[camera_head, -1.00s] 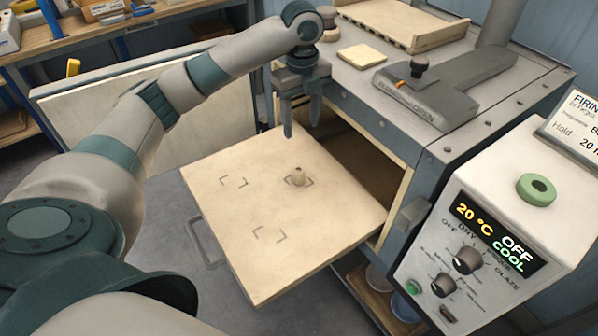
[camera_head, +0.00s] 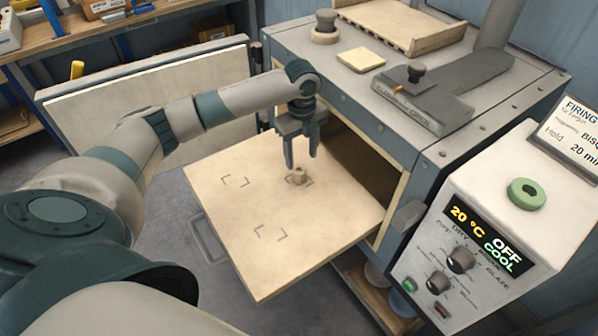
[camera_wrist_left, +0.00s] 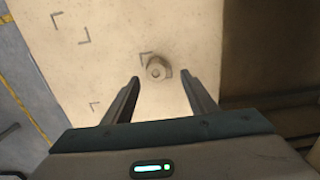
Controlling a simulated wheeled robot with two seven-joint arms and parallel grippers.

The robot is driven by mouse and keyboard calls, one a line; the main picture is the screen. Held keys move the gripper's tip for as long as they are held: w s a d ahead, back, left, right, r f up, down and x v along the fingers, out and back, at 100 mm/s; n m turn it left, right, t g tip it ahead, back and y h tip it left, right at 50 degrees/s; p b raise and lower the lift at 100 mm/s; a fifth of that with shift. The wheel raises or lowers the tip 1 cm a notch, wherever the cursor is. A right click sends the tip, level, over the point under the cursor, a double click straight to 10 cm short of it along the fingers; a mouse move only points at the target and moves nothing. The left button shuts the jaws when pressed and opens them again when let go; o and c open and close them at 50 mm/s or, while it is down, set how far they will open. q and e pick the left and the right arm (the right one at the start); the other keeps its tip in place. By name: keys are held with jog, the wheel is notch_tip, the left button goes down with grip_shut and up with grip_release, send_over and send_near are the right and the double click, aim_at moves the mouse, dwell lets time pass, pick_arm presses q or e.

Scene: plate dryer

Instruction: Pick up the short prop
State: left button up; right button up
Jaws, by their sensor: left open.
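The short prop (camera_head: 298,176) is a small cream-coloured stub standing upright on the pulled-out shelf (camera_head: 262,262), inside one set of corner marks. It also shows in the left wrist view (camera_wrist_left: 158,69), seen from above, just beyond the fingertips and between their lines. My left gripper (camera_head: 302,162) is open and empty, pointing down above and close to the prop. In the left wrist view its two fingers (camera_wrist_left: 167,84) stand apart with nothing between them. My right gripper is in neither view.
The kiln body (camera_head: 340,75) stands right behind the shelf, its dark opening close to my left gripper. Its open door (camera_head: 150,110) is at the left. A control box (camera_head: 480,240) stands at the right. The shelf's front part is clear.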

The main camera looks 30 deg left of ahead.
aim_at(299, 170)
pick_arm(q)
jog(key=shift+f, duration=0.55)
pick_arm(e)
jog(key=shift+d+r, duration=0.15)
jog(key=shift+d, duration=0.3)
pick_arm(q)
jog(key=shift+s+f+p, duration=0.15)
jog(key=shift+f+p, duration=0.3)
jog(key=f, duration=0.1)
jog(key=f+p, duration=0.1)
jog(key=f, duration=0.1)
jog(key=shift+s+a+f+p, duration=0.15)
jog(key=shift+s+f+p, duration=0.1)
jog(key=shift+f+p, duration=0.15)
jog(key=shift+f, duration=0.3)
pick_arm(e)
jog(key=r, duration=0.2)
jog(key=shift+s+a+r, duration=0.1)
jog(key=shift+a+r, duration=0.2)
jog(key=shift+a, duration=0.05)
